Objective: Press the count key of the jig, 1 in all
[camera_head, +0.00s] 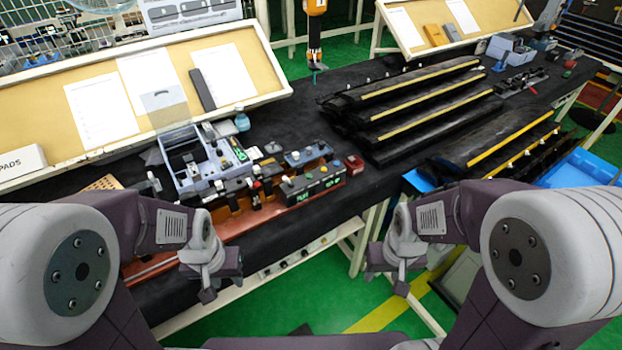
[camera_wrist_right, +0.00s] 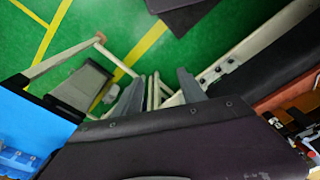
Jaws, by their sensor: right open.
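The jig (camera_head: 318,187) stands on the black bench left of centre in the head view. It is a long dark-and-copper unit with small green displays on its front and several knobs and clamps along its top. I cannot tell for certain which part is its count key. My left gripper (camera_head: 208,292) hangs in front of the bench edge, below and left of the jig, apart from it; its jaws are too small to read. My right gripper (camera_head: 388,284) hangs over the floor in front of the bench, right of the jig. In the right wrist view the gripper (camera_wrist_right: 161,88) is open and empty.
A grey-blue parts tray (camera_head: 190,170) stands left of the jig. A small red block (camera_head: 354,164) sits at its right end. Long black trim pieces (camera_head: 420,100) lie to the right, with a blue bin (camera_head: 580,168) beyond. An orange-and-black hanging tool (camera_head: 315,35) is above the bench.

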